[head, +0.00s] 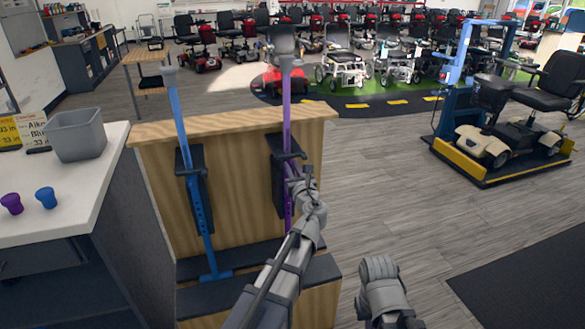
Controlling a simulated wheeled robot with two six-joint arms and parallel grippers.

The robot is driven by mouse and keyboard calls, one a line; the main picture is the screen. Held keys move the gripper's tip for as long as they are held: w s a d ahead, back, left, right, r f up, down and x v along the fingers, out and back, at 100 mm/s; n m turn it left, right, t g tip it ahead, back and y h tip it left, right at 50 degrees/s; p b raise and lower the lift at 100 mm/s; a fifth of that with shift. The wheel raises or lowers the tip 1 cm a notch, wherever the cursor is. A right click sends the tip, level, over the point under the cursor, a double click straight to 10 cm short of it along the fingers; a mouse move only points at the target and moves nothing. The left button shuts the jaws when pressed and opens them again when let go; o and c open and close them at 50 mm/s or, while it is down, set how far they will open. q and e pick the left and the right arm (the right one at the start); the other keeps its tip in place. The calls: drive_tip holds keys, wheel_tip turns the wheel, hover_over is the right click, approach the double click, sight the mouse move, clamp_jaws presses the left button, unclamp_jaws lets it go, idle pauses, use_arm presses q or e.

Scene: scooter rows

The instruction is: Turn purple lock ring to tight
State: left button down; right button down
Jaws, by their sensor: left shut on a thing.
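A purple pole (287,115) stands upright in a black holder (277,185) on the right side of a wooden stand. My left gripper (296,182) reaches up from below and is shut at the pole, about the height of the holder. The purple lock ring is mostly hidden by the gripper, and its turn position cannot be read. A blue pole (175,105) stands in a similar holder on the left.
The wooden stand (235,195) has a dark step at its foot. A counter (75,190) at left holds a grey bin (76,136), a purple knob (12,203) and a blue knob (46,197). A scooter on a blue-framed lift (490,175) stands right. The floor between is clear.

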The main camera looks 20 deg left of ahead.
use_arm(q)
drive_tip(key=c, duration=0.8)
unclamp_jaws()
drive_tip(key=v, duration=0.8)
drive_tip(key=shift+w, duration=0.1)
